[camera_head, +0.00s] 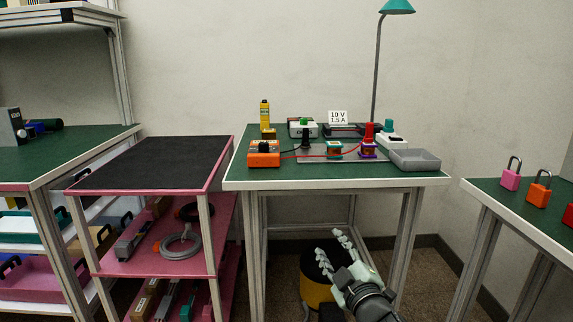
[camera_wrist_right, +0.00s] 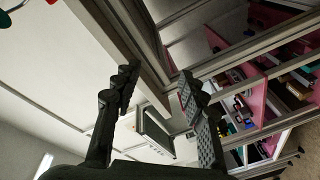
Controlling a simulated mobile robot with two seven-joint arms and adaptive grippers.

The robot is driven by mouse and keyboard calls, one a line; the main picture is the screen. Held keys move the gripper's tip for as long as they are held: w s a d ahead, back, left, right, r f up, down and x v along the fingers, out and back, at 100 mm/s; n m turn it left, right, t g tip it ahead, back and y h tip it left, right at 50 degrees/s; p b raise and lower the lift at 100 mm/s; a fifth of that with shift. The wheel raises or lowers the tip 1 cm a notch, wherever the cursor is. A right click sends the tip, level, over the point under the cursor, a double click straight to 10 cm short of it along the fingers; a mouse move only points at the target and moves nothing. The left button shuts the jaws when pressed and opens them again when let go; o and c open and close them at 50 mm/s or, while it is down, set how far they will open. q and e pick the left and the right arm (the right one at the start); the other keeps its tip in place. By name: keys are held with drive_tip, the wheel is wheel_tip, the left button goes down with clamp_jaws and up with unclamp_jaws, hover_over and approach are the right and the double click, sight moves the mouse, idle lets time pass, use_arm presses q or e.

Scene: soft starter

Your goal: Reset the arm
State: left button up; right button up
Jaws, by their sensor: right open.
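My right gripper (camera_head: 333,249) is in the lower middle of the head view, low in front of the green-topped table (camera_head: 275,176). Its two fingers are spread apart with nothing between them. In the right wrist view the open fingers (camera_wrist_right: 158,88) also show, with table frames and shelves beyond them. My left gripper is in neither view. On the table stand an orange unit (camera_head: 264,159), a red-topped part on a purple base (camera_head: 368,150), a teal-banded part (camera_head: 334,150) and a grey tray (camera_head: 415,160). Red and black leads run between some of them.
A pink cart with a black top (camera_head: 150,163) stands left of the table. Padlocks (camera_head: 511,173) sit on a bench at the right. A yellow and black bin (camera_head: 316,288) is on the floor behind my right gripper. The table's front edge is above the gripper.

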drive_tip(key=s+d+f+m+g+h, duration=0.2)
drive_tip(key=s+d+f+m+g, duration=0.25)
drive_tip(key=s+f, duration=0.4)
drive_tip(key=s+d+f+m+g+h, duration=0.3)
drive_tip(key=s+d+f, duration=0.3)
drive_tip(key=f, duration=0.6)
drive_tip(key=s+d+f+m+g, duration=0.1)
drive_tip(key=s+d+f+g, duration=0.2)
drive_tip(key=s, duration=0.7)
drive_tip(key=s+d+f+m+g, duration=0.2)
drive_tip(key=s+f, duration=0.5)
drive_tip(key=s, duration=0.4)
drive_tip(key=shift+s+d+f+g, duration=0.15)
drive_tip(key=shift+d+f+g, duration=0.35)
drive_tip(key=shift+g, duration=0.45)
drive_tip(key=shift+r+m, duration=0.1)
drive_tip(key=shift+m, duration=0.15)
